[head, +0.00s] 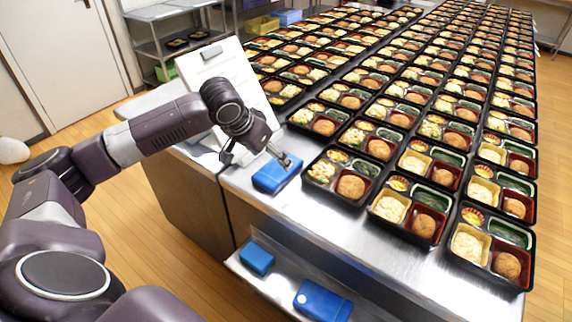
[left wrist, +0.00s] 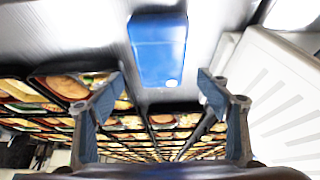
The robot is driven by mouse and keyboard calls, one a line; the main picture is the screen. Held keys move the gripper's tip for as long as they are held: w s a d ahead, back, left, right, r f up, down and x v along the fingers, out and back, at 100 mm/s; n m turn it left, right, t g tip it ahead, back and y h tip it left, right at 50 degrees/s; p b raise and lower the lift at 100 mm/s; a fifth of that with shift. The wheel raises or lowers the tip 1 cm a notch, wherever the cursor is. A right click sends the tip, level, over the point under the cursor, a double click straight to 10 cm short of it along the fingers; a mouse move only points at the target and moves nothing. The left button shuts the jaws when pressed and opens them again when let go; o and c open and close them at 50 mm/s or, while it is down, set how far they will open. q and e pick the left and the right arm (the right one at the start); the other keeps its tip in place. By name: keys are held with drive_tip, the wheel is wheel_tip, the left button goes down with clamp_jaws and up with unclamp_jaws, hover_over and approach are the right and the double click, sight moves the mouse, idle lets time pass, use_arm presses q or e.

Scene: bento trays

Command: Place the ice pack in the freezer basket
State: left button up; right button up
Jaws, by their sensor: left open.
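A blue ice pack (head: 274,177) lies flat on the steel counter, at its near left corner. My left gripper (head: 257,156) is open just above and beside it, one finger reaching over the pack's far edge. In the left wrist view the ice pack (left wrist: 158,48) lies beyond the two spread fingertips (left wrist: 160,88), with nothing between them. My right gripper is not in view. I cannot make out a freezer basket for certain.
Rows of filled bento trays (head: 352,187) cover the counter to the right. A white board (head: 225,72) leans up behind my left gripper. Two more blue items, one small (head: 257,258) and one larger (head: 322,300), lie on the lower shelf. Bare steel shows along the counter's front.

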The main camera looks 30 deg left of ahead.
sight(278, 168)
use_arm(q)
drive_tip(key=shift+f, duration=0.75)
drive_tip(key=x, duration=0.2)
drive_tip(key=shift+w+f+p, duration=0.2)
drive_tip(key=shift+f+p, duration=0.05)
drive_tip(key=shift+p, duration=0.1)
drive_tip(key=shift+x, duration=1.2)
drive_tip(key=shift+w+f, duration=0.1)
drive_tip(key=shift+f, duration=0.05)
drive_tip(key=c, duration=0.9)
drive_tip(key=shift+c, duration=2.2)
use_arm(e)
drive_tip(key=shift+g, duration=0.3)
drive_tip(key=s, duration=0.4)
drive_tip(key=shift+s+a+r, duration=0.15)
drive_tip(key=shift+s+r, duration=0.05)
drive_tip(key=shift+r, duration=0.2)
